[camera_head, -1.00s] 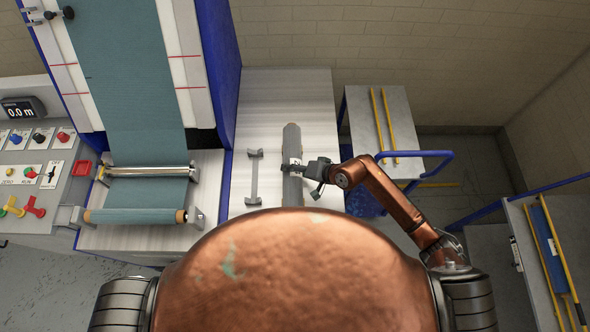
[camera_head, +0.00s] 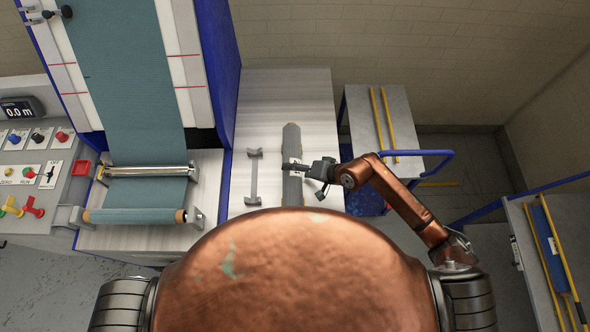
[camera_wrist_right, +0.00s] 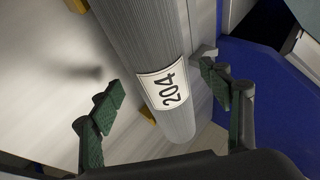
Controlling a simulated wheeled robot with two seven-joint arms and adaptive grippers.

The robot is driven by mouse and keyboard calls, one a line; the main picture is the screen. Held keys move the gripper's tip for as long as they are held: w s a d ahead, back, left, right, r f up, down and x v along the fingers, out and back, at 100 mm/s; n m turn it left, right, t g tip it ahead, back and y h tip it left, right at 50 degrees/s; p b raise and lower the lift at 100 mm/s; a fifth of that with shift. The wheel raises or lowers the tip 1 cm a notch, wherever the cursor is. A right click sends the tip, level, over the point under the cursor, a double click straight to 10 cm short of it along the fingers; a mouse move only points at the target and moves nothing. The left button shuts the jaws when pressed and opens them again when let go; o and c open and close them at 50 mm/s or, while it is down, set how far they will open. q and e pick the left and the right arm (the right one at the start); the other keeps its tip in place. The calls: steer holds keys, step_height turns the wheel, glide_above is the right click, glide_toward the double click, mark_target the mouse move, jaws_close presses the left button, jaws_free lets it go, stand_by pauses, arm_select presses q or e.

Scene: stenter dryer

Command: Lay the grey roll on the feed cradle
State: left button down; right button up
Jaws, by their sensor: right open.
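The grey roll (camera_head: 291,140) lies lengthwise on the pale bench, right of the dark feed cradle (camera_head: 254,177), a bar with a bracket at each end. The cradle holds nothing. In the right wrist view the ribbed roll (camera_wrist_right: 140,40) carries a white label reading 204. My right gripper (camera_head: 298,167) is over the roll's middle in the head view. In the wrist view its green-padded fingers (camera_wrist_right: 165,98) are spread, one on each side of the roll; whether they touch it cannot be told. My left gripper is out of view.
The bare pale bench (camera_head: 285,90) is clear behind the roll. A blue machine wall (camera_head: 220,60) borders it on the left. A grey side table (camera_head: 362,125) with yellow rods and a blue-handled cart stand right. Yellow blocks (camera_wrist_right: 147,115) show beside the roll.

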steer(key=v, duration=0.9)
steer(key=shift+s+d+r, duration=0.15)
steer(key=shift+d+r, duration=0.05)
steer(key=shift+r, duration=0.1)
stand_by(0.5)
